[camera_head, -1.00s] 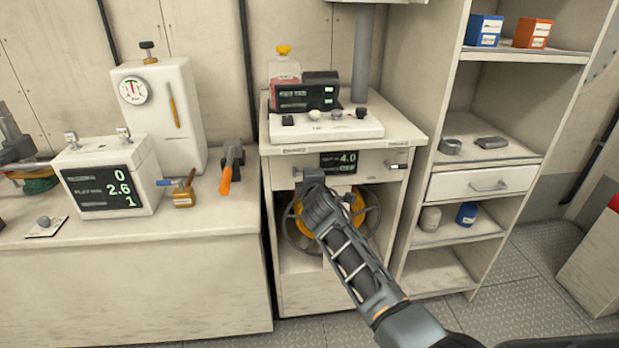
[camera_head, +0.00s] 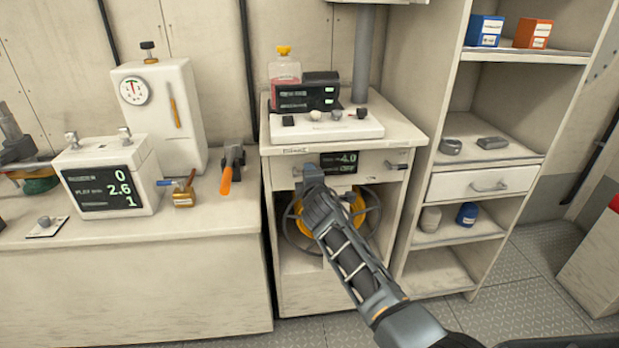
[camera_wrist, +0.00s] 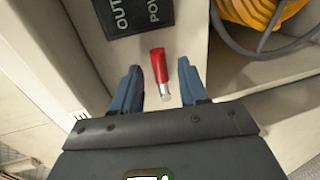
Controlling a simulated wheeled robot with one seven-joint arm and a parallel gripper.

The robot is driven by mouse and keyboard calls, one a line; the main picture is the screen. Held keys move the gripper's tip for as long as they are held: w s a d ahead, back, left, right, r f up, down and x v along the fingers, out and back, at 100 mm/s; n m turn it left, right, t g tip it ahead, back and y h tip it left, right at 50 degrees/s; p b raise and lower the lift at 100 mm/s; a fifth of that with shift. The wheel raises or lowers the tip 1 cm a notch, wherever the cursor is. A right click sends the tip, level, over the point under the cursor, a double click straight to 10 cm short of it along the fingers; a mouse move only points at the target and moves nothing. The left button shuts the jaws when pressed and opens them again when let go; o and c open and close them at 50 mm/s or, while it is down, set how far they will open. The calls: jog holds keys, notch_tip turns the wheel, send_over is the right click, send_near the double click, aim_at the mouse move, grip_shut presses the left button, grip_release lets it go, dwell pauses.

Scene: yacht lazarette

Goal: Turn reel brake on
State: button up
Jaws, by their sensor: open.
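My gripper (camera_head: 308,172) is at the front of the reel cabinet (camera_head: 277,230), near the left end of its control panel. In the wrist view my gripper (camera_wrist: 162,82) is open. A short red handle with a silver end (camera_wrist: 160,72) lies between its two blue-grey fingers, with a gap on each side. In the head view my gripper largely hides that handle. The panel display (camera_head: 338,162) reads 4.0 with what looks like OFF below. A yellow reel (camera_head: 357,206) with a grey rim sits in the opening below, partly behind my arm; it also shows in the wrist view (camera_wrist: 255,10).
A second small lever (camera_head: 397,166) sticks out at the panel's right end. A counter (camera_head: 130,270) with a display box (camera_head: 108,180) and an orange-handled tool (camera_head: 227,178) stands to the left. Open shelves (camera_head: 460,240) stand to the right. Patterned metal floor (camera_head: 530,290) is clear.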

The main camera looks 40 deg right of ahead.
jog(key=v, duration=0.7)
jog(key=shift+s+a+p, duration=0.3)
dwell(0.3)
jog(key=s+a+f+m+t+y, duration=0.1)
jog(key=s+a+f+m+y, duration=0.2)
jog(key=s+a, duration=0.8)
jog(key=s+a+f+m+y, duration=0.1)
jog(key=s+a+f+y, duration=0.2)
jog(key=s+a+f, duration=0.75)
jog(key=s+a+r+m+y, duration=0.1)
jog(key=s+r+m, duration=0.2)
jog(key=s+r, duration=0.6)
jog(key=s+a+r+m+y, duration=0.1)
jog(key=s+r+m, duration=0.3)
jog(key=s+r, duration=0.6)
jog(key=s, duration=0.8)
jog(key=shift+s+r+t+y, duration=0.15)
jog(key=shift+r+t+y, duration=0.05)
jog(key=shift+t+y, duration=0.2)
